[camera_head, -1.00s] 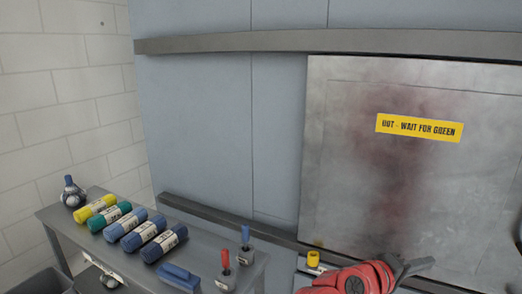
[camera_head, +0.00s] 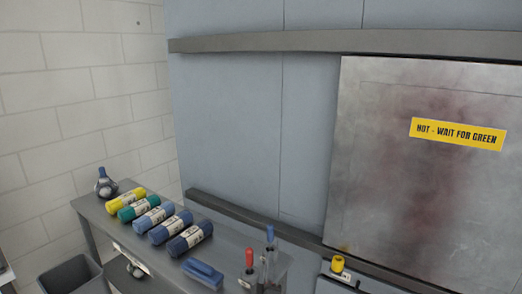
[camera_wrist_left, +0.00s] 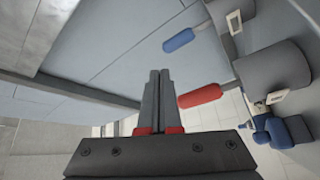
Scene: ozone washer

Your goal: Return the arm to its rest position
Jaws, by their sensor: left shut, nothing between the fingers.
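My left gripper (camera_wrist_left: 159,74) shows in the left wrist view, its two dark fingers together and nothing between them. A red handle (camera_wrist_left: 200,96) and a blue handle (camera_wrist_left: 179,40) show just right of its fingers; I cannot tell the distance. My arm and gripper do not show in the head view now. My right gripper is in neither view.
A grey table (camera_head: 228,240) holds several labelled rolls, a blue block (camera_head: 202,272), a red-handled tool (camera_head: 249,259) and a blue-handled tool (camera_head: 270,237). A metal door (camera_head: 425,165) with a yellow sign (camera_head: 458,134) is right. A grey bin (camera_head: 70,278) stands lower left.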

